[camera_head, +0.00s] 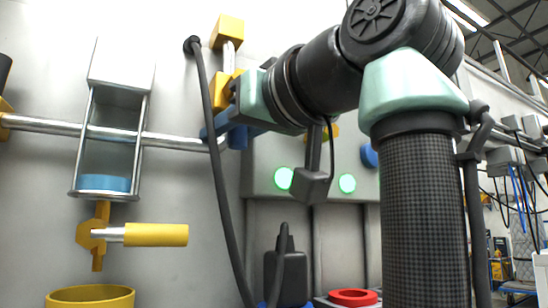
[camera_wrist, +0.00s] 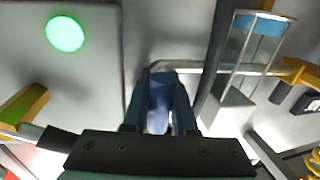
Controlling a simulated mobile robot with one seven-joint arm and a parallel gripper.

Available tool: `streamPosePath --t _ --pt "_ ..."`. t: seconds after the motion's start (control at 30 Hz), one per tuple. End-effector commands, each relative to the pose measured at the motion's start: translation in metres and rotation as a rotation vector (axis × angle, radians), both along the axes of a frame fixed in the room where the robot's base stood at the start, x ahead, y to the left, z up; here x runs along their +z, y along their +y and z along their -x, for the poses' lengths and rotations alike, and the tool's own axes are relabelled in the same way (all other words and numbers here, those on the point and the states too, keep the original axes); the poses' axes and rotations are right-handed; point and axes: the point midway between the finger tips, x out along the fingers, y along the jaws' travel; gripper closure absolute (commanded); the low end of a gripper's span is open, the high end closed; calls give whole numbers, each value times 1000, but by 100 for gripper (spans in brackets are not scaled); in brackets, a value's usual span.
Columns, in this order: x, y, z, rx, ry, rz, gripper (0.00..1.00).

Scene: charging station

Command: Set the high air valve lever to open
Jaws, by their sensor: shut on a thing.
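My gripper (camera_head: 223,130) is at the right end of the upper silver pipe, left of the grey panel. Just above my gripper, a yellow handle (camera_head: 227,32) on a silver stem points up from a yellow body. Whether it belongs to the same valve is hidden by my wrist.
A glass filter (camera_head: 107,150) hangs left on the silver pipe (camera_head: 172,141), with a yellow lever (camera_head: 156,235) below it. A black cable (camera_head: 217,160) runs down close beside my gripper. The grey panel (camera_head: 262,165) with green lights stands right. A yellow container (camera_head: 90,299) is low left.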

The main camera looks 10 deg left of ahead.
Motion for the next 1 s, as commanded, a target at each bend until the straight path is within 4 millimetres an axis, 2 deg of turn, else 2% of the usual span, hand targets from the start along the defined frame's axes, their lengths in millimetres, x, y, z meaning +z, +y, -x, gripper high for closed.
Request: streamPosePath --t 0.37,0.4,0.53,0.87,1.0 --pt "1 -1 0 -3 -6 4 100" --pt "1 -1 0 -3 -6 4 69" --pt "1 -1 0 -2 -4 3 46" --pt "0 -1 1 -2 -4 2 44" --pt "-2 -12 10 -3 -4 1 44"
